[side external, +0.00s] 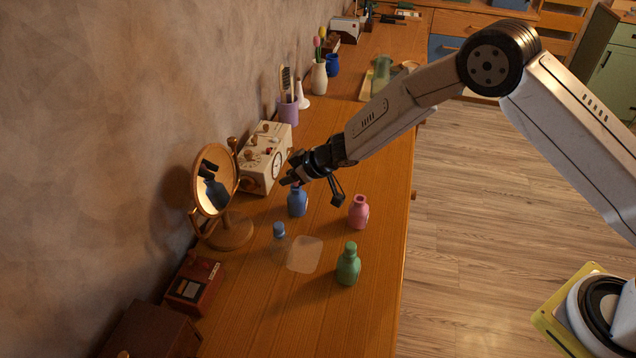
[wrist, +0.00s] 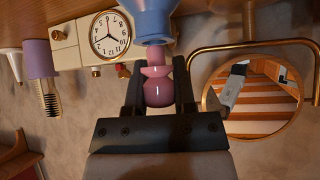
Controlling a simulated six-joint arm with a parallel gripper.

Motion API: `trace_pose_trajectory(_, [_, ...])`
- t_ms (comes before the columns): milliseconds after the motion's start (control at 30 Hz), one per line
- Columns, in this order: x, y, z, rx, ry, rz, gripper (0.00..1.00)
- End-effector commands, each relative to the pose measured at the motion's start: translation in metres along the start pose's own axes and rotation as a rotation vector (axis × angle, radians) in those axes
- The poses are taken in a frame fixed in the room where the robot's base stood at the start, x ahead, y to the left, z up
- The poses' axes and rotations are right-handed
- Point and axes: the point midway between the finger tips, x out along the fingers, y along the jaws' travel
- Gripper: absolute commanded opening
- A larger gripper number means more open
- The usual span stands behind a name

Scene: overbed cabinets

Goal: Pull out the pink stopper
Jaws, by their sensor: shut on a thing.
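The pink stopper (wrist: 158,88) sits between the two black fingers of my gripper (wrist: 158,92) in the wrist view. My gripper is shut on it. The stopper's narrow end meets the mouth of the blue bottle (wrist: 152,18); I cannot tell how deep it sits. In the side view my gripper (side external: 297,179) is right above the blue bottle (side external: 297,203), which stands upright on the wooden counter. The stopper is mostly hidden there by the gripper.
A pink bottle (side external: 358,213), a green bottle (side external: 348,268) and a clear bottle with a blue stopper (side external: 279,231) stand nearby. A round mirror (side external: 214,181) and a cream clock box (side external: 262,165) are close on the left. The counter's right edge is clear.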

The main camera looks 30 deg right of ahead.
Motion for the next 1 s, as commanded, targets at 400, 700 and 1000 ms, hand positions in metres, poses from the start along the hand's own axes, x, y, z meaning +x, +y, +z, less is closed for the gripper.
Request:
trace_pose_trajectory(400, [-0.05,-0.008,-0.017,0.001,0.002,0.001,0.0])
trace_pose_trajectory(700, [-0.096,-0.018,-0.019,0.002,0.001,0.001,0.0])
trace_pose_trajectory(1000, [-0.14,-0.032,-0.005,0.001,0.002,0.001,0.0])
